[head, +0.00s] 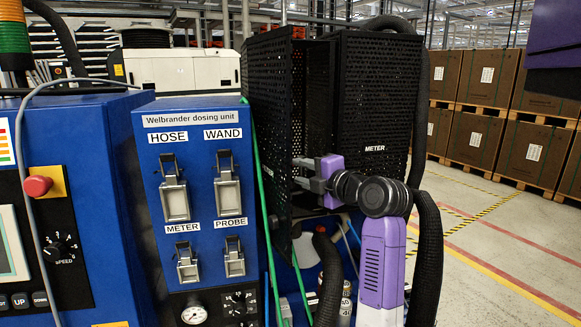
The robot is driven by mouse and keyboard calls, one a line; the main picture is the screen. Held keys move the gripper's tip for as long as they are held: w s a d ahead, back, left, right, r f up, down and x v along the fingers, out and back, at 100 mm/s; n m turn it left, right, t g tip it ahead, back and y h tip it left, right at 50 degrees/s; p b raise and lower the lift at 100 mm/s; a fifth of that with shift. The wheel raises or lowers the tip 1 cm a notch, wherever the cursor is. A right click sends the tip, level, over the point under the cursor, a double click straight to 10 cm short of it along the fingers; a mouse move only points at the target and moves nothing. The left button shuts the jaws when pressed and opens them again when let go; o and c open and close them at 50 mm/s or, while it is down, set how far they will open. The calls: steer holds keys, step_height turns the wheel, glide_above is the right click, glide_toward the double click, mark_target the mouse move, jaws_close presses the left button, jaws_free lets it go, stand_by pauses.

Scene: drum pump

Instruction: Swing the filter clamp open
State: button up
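No clamp labelled FILTER can be made out. The blue dosing-unit panel (195,140) carries metal toggle clamps: the HOSE clamp (174,195), WAND clamp (228,190), METER clamp (187,265) and PROBE clamp (234,260). All their handles hang down against the panel. My gripper (298,173) is to the right of the panel, at the opening of a black perforated cage. It points left, with its two grey fingers apart and nothing visible between them. It is well apart from the panel clamps. The inside of the cage is dark and partly hidden.
The black perforated cage (375,95), with a METER label, stands around my gripper. Black hoses (427,250) and a green cable (262,190) run close by. A blue console with a red button (38,186) is at left. Open floor and stacked boxes (475,140) are at right.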

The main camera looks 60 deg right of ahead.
steer(key=x, duration=0.4)
steer(key=shift+w+d+p, duration=0.1)
steer(key=shift+w+p, duration=0.1)
steer(key=shift+p, duration=0.2)
jaws_close()
steer(key=shift+f, duration=0.1)
stand_by(1.0)
